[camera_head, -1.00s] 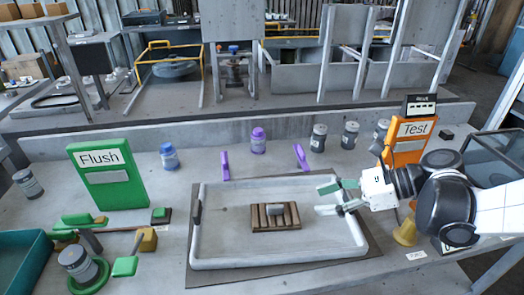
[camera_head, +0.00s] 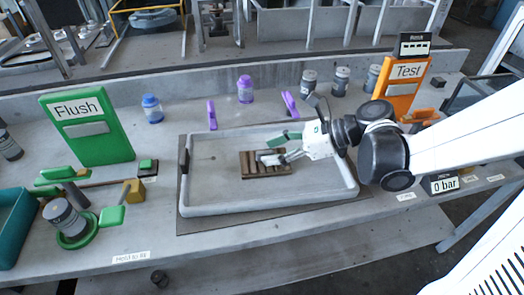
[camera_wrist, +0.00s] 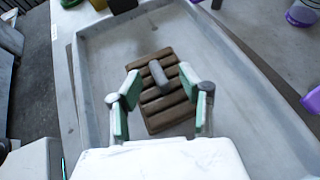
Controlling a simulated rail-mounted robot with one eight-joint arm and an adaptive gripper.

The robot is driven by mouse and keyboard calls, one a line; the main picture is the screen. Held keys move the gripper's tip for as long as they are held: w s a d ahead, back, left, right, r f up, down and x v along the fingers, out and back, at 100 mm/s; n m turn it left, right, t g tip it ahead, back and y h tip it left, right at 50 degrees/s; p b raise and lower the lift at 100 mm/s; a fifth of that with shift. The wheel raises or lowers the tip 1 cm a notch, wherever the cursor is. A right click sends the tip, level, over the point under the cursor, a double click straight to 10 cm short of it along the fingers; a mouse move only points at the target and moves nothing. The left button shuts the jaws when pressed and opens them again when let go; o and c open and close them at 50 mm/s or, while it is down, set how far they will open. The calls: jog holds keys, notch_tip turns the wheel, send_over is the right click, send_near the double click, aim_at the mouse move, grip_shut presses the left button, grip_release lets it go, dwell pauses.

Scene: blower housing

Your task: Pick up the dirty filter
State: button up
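A small grey cylinder (camera_wrist: 158,74), which may be the dirty filter, lies on a brown slatted rack (camera_wrist: 168,110) in the wrist view. The rack sits inside the pale grey tray (camera_head: 215,201); it also shows in the head view (camera_head: 250,172). My gripper (camera_head: 277,148) is over the right part of the rack. In the wrist view my gripper (camera_wrist: 160,86) is open, with one green-padded finger on each side of the cylinder's line and clear gaps to it. The cylinder lies just beyond the fingertips. In the head view the fingers largely hide it.
The tray's raised rim surrounds the rack. The green Flush panel (camera_head: 88,128) is left, the orange Test panel (camera_head: 404,88) right.

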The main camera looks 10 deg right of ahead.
jog(key=shift+w+a+f, duration=0.1)
jog(key=shift+a+f, duration=0.1)
jog(key=shift+a, duration=0.2)
grip_shut()
jog(key=shift+r, duration=0.1)
